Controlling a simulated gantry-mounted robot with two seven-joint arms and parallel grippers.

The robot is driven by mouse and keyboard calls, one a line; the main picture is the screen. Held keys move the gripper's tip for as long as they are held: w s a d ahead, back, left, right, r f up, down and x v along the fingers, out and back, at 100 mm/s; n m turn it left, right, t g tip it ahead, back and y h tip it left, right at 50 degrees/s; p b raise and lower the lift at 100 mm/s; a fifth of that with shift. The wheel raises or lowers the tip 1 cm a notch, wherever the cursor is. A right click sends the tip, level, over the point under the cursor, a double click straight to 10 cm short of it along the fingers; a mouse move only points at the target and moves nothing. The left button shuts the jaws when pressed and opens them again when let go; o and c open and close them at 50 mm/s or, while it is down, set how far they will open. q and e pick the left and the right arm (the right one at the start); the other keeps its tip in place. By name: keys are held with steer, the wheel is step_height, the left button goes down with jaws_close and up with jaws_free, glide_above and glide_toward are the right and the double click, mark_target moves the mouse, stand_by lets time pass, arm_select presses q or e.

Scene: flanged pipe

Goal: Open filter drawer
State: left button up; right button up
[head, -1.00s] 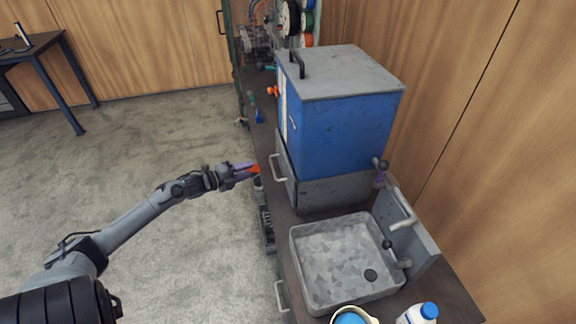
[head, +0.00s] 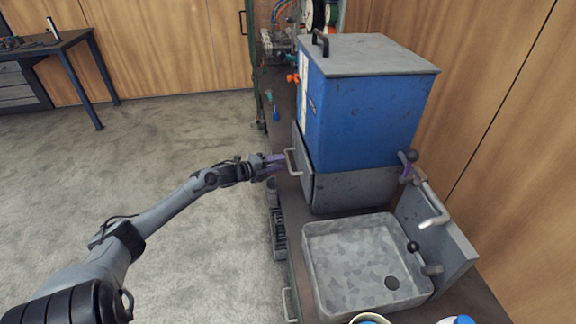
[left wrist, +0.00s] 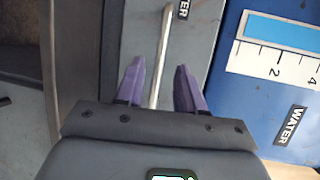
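The filter drawer is the grey box under the blue tank (head: 372,115). Its front panel (head: 304,178) faces left and carries a pale bar handle (head: 292,164). My left gripper (head: 276,164) is at this handle, level with it, in the head view. In the left wrist view its purple fingers (left wrist: 160,88) are spread, with the handle bar (left wrist: 163,45) running between them. A clear gap shows on the right of the bar and a small one on the left. The drawer front (left wrist: 195,50) with a WATER label lies beyond. My right gripper is not in view.
A grey sink (head: 355,265) with a tap (head: 433,222) stands at the front of the bench. A dark rack (head: 279,232) sits along the bench's left edge. Bottles stand at the bottom edge. The floor left of the bench is clear.

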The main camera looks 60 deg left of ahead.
mark_target(288, 160)
arm_select(q)
steer(key=shift+w+f+b, duration=0.25)
steer(key=shift+w+b, duration=0.3)
steer(key=shift+w, duration=0.7)
steer(key=shift+w+f+b, duration=0.2)
steer(key=shift+w+b, duration=0.3)
steer(key=shift+w, duration=0.7)
jaws_close()
